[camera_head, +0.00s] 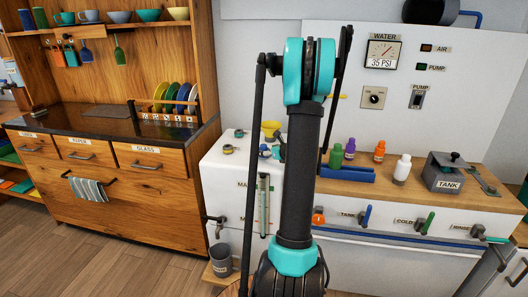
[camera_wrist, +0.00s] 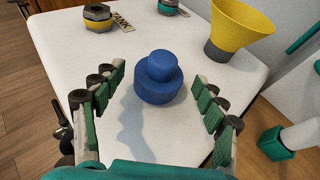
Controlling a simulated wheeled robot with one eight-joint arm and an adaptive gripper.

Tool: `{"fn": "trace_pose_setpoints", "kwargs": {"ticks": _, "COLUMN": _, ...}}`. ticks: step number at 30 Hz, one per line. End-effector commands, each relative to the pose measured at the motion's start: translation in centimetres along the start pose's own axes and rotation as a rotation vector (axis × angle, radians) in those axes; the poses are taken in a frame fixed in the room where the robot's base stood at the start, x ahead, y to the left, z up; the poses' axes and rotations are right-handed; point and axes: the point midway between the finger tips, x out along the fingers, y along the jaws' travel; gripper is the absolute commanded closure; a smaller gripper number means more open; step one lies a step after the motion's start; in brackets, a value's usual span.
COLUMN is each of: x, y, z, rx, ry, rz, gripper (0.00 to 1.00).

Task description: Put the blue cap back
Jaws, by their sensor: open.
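A blue cap (camera_wrist: 158,78), a stepped round piece with a narrower top, stands upright on the white tank top (camera_wrist: 70,45) in the wrist view. My gripper (camera_wrist: 153,82) is open, with its green-padded fingers on either side of the cap and a gap on both sides. In the head view a small blue-purple cap (camera_head: 264,150) shows on the white top beside my gripper, which my arm mostly hides.
A yellow funnel (camera_wrist: 238,32) stands right of the cap. A yellow-and-grey fitting (camera_wrist: 97,17) sits at the far left, near a TANK label (camera_wrist: 121,19). Green, purple, orange and white bottles (camera_head: 402,168) stand on the wooden counter. The white top left of the cap is clear.

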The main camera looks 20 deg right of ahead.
Motion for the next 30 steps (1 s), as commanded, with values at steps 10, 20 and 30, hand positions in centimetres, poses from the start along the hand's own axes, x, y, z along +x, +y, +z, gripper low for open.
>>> {"fn": "trace_pose_setpoints", "kwargs": {"ticks": 10, "x": -7.0, "y": -0.1, "z": 0.0, "rx": 0.001, "ry": 0.001, "rz": -0.003, "gripper": 0.28}}
{"fn": "trace_pose_setpoints", "kwargs": {"ticks": 20, "x": -9.0, "y": 2.3, "z": -0.2, "rx": -0.109, "ry": 0.035, "rz": 0.029, "gripper": 0.28}}
{"fn": "trace_pose_setpoints", "kwargs": {"ticks": 30, "x": -13.4, "y": 19.6, "z": -5.7, "rx": -1.235, "ry": 0.259, "rz": 0.398, "gripper": 0.28}}
